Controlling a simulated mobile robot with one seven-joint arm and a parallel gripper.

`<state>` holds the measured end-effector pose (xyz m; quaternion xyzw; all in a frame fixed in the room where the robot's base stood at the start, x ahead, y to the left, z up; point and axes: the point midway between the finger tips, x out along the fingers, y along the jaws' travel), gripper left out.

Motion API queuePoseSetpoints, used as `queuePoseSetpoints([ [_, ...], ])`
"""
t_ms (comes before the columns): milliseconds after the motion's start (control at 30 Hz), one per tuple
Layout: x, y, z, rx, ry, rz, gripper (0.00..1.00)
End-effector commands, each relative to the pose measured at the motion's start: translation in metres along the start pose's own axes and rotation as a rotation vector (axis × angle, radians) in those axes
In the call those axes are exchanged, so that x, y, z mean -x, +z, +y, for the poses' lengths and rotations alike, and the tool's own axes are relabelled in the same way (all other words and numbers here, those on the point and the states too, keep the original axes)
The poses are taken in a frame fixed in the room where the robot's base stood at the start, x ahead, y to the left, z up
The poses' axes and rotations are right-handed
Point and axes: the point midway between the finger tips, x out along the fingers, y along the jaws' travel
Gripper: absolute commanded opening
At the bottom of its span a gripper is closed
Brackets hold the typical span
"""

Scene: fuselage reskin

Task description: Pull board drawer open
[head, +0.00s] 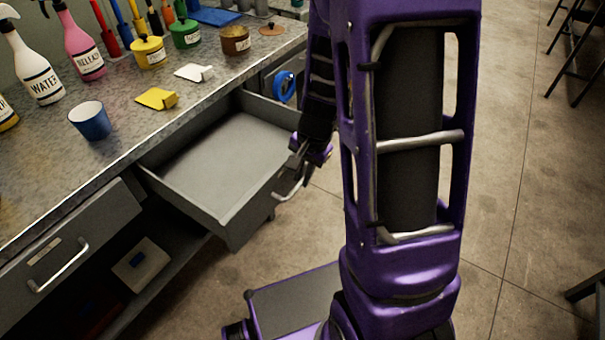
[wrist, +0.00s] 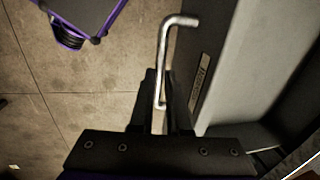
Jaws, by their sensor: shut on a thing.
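The open drawer (head: 225,155) is a grey metal box pulled out from under the workbench, and it looks empty. Its silver bar handle (head: 284,196) is on the front face. My gripper (head: 300,168) is at that handle, partly hidden by my own arm. In the wrist view, my gripper (wrist: 162,100) has its two dark fingers on either side of the handle (wrist: 164,60), shut on its near end. The drawer front (wrist: 195,90) carries a small label (wrist: 200,80), whose text I cannot read.
The workbench top (head: 120,165) holds spray bottles, several small tins, a blue cup (head: 90,120) and yellow and white scrapers. A second drawer (head: 70,250) at lower left is shut. A lower shelf holds a pale box (head: 141,265). Bare floor (head: 520,200) lies to the right.

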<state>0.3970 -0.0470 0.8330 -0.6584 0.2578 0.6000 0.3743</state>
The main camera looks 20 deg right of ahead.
Motion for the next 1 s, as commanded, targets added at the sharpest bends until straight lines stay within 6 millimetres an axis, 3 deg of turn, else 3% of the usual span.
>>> queuePoseSetpoints([
  [33, 0.0, 0.0, -0.001, 0.0, -0.001, 0.001, 0.0],
  [67, 0.0, 0.0, -0.001, 0.0, -0.001, 0.001, 0.18],
  [200, 0.0, 0.0, -0.001, 0.0, -0.001, 0.001, 0.43],
  [500, 0.001, 0.0, -0.001, 0.0, -0.001, 0.0, 0.45],
  [633, 0.012, 0.0, -0.001, 0.0, -0.002, 0.001, 0.45],
  [767, 0.036, 0.0, -0.002, 0.001, -0.004, 0.002, 0.45],
  [1000, 0.097, -0.001, -0.002, 0.0, -0.006, 0.005, 0.45],
])
